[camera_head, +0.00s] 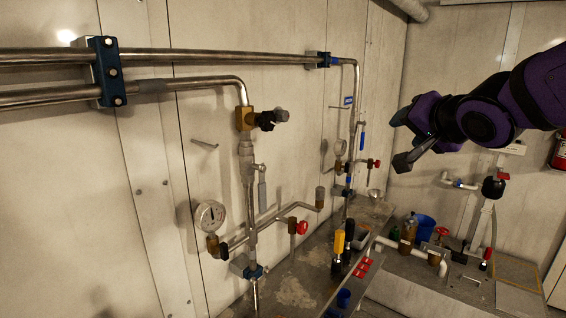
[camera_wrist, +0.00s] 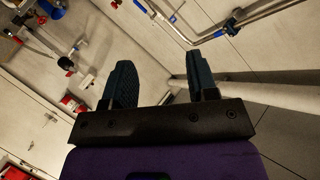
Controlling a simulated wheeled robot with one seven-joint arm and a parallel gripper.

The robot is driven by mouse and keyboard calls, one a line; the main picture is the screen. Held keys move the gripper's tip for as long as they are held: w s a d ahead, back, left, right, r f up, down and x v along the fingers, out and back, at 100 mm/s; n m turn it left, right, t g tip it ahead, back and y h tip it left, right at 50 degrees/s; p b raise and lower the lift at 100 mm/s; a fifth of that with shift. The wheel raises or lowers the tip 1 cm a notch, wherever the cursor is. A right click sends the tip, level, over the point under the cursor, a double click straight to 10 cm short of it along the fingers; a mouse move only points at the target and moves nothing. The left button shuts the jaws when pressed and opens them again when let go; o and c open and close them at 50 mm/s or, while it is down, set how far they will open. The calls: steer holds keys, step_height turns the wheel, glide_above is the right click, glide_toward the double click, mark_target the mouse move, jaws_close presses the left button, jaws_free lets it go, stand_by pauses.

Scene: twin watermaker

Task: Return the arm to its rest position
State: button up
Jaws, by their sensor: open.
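My arm (camera_head: 490,110), purple and black, reaches in from the right in the head view, raised in the air. My gripper (camera_head: 404,160) is at its left end, above the bench and apart from the pipes. In the wrist view my gripper (camera_wrist: 164,85) shows two dark ribbed fingers spread apart, with nothing between them. The gripper is open and empty.
Steel pipes with a pressure gauge (camera_head: 211,215), a red-handled valve (camera_head: 297,226) and other valves run along the left wall. A bench (camera_head: 290,290) below carries yellow- and black-handled tools (camera_head: 339,243). A blue bucket (camera_head: 425,229) stands further back. The air around the arm looks clear.

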steer(key=s+d+f+n+g, duration=0.2)
steer(key=s, duration=0.5)
steer(key=s+d+f+n+g+h, duration=0.1)
steer(key=s+d+f+n+g, duration=0.1)
steer(key=s, duration=0.6)
steer(key=s+d+f+n+g+h, duration=0.1)
steer(key=s+d+f+n+g, duration=0.1)
steer(key=s, duration=0.5)
steer(key=shift+s+f+n+g, duration=0.35)
steer(key=shift+f+g, duration=0.2)
steer(key=shift+g, duration=0.65)
